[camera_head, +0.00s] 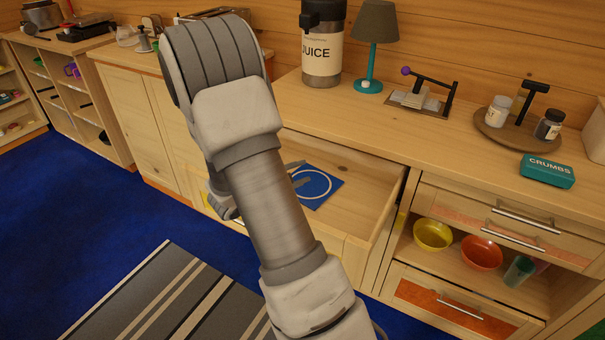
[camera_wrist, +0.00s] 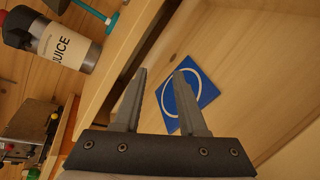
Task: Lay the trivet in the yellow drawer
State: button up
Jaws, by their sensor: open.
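The trivet (camera_head: 325,194), a flat blue square with a pale ring, lies flat on the bottom of a pulled-out wooden drawer (camera_head: 360,212). A yellowish patch shows low at the drawer's left front; my arm hides much of that front. In the wrist view the trivet (camera_wrist: 209,92) lies beyond my fingers on the drawer bottom (camera_wrist: 255,60). My gripper (camera_wrist: 162,73) is open with nothing between its fingers. One finger overlaps the trivet in that view; I cannot tell whether they touch. In the head view my arm hides most of the gripper.
The counter above holds a juice dispenser (camera_head: 323,50), a teal lamp (camera_head: 374,40), a round wooden tray (camera_head: 490,125) with jars, and a teal crumbs box (camera_head: 547,170). A shelf to the right holds a yellow bowl (camera_head: 433,235) and an orange bowl (camera_head: 481,252).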

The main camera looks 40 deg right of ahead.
jog(key=s+a+r+m+g+y, duration=0.35)
jog(key=s+a+r+m, duration=0.25)
jog(key=s+r, duration=0.4)
jog(key=s+a+r+m+t+y, duration=0.1)
jog(key=s+a+r+t+y, duration=0.1)
jog(key=a, duration=0.5)
jog(key=s+a+r+m+t+y, duration=0.1)
jog(key=s+a+r+t+y, duration=0.1)
jog(key=s+a+y, duration=0.2)
jog(key=s+a+r+m+t+y, duration=0.1)
jog(key=s+a+r+t+y, duration=0.1)
jog(key=a+y, duration=0.3)
jog(key=s+a+r, duration=0.1)
jog(key=a, duration=0.3)
jog(key=shift+s+a, duration=0.25)
jog(key=shift+a, duration=0.1)
jog(key=shift+r, duration=0.15)
notch_tip(320, 180, up, 15)
jog(key=p, duration=1.5)
